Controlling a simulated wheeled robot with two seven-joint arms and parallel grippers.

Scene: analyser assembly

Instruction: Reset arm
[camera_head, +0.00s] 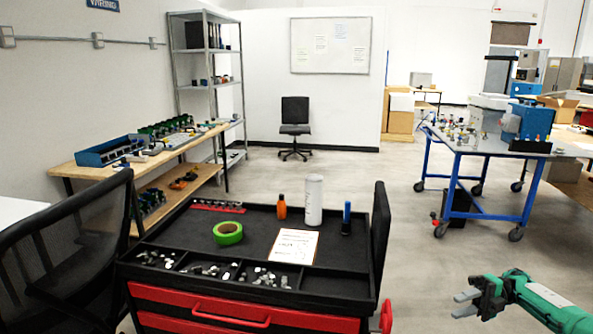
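My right gripper (465,304) shows at the bottom right, at the end of my green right arm (548,305). Its two grey fingers point left and stand apart with nothing between them. It hangs in front of bare floor, to the right of the black and red tool cart (340,288), and appears apart from it. My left gripper and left arm are not in view.
The cart top carries green tape (228,233), an orange bottle (282,207), a white cylinder (314,200) and a paper sheet (293,246). A black mesh chair (75,250) stands left. A blue-framed table (480,150) stands back right. Floor between is clear.

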